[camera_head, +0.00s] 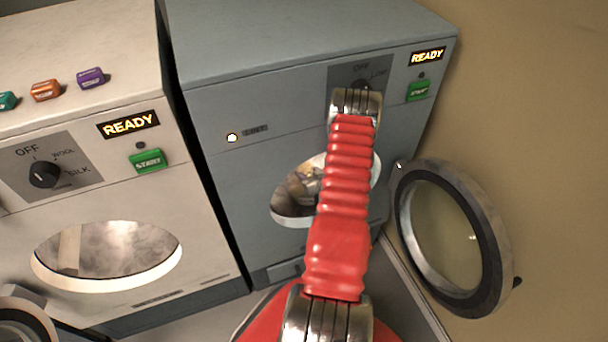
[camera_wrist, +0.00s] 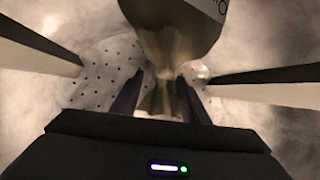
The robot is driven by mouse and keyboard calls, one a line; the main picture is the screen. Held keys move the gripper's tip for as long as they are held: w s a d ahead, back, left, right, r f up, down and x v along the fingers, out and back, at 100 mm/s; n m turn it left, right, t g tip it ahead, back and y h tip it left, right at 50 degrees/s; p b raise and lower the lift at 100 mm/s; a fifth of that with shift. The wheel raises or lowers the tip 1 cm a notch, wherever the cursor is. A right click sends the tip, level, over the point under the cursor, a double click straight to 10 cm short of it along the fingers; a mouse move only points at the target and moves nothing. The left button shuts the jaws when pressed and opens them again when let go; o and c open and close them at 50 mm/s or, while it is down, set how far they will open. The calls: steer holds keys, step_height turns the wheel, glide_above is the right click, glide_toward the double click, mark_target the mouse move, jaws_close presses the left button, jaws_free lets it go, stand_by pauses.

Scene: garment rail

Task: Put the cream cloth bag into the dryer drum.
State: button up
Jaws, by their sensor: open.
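The cream cloth bag (camera_wrist: 178,28) looks dim and brownish in the wrist view, with a dark mark near its upper right. Its narrow gathered neck lies between the two dark fingers of my gripper (camera_wrist: 160,77). My gripper is open, with a finger on either side of the neck. Both are inside a perforated metal drum (camera_wrist: 105,72). In the head view, my red arm crosses in front of the blue-grey machine (camera_head: 265,110) and partly hides its round drum opening (camera_head: 290,215). Shapes inside that opening are too dim to tell apart.
The round door (camera_head: 500,235) of the blue-grey machine stands open to the right. A white machine (camera_head: 75,205) stands at left, with small coloured boxes (camera_head: 46,90) on top. Both displays read READY. Pale vanes (camera_wrist: 265,82) show on both sides in the drum.

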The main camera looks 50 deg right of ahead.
steer(key=shift+s, duration=0.1)
steer(key=v, duration=1.3)
steer(key=shift+s+r, duration=0.2)
steer(key=shift+s, duration=0.05)
steer(key=shift+f, duration=0.1)
